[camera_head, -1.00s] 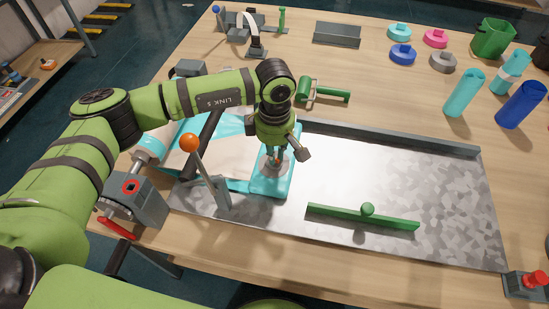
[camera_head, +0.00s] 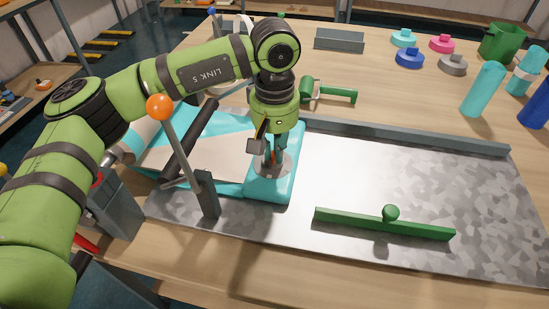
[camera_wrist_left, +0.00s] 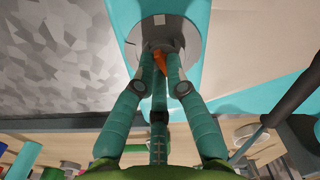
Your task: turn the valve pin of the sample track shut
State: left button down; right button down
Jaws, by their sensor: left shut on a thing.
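The sample track is a turquoise and cream inflatable (camera_head: 222,148) lying on the left part of a metal plate (camera_head: 350,185). Its right end is a raised turquoise block (camera_head: 268,190) with a round grey valve disc (camera_head: 284,170) on top. My left gripper (camera_head: 272,160) points straight down over this disc, its fingers shut on the orange valve pin. In the left wrist view the orange pin (camera_wrist_left: 160,62) shows between the fingertips (camera_wrist_left: 160,80), above the grey disc (camera_wrist_left: 132,50). The fingers hide part of the pin, so its exact angle is unclear. My right gripper is out of view.
A lever with an orange ball (camera_head: 159,107) stands close left of my gripper. A dark roller (camera_head: 190,140) lies across the track. A green bar with a knob (camera_head: 385,224) lies on the plate, and a green-handled tool (camera_head: 328,92) lies behind. The plate's right part is clear.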

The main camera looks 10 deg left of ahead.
pick_arm(q)
jog(key=m+b, duration=0.2)
jog(key=m, duration=0.1)
jog(key=shift+f, duration=0.15)
jog(key=shift+s+m, duration=0.1)
jog(key=shift+m, duration=0.3)
jog(key=shift+m+b, duration=0.3)
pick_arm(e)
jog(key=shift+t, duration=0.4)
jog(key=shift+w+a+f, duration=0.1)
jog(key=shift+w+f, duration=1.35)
pick_arm(q)
jog(key=c, duration=1.3)
grip_release()
jog(key=shift+o, duration=0.2)
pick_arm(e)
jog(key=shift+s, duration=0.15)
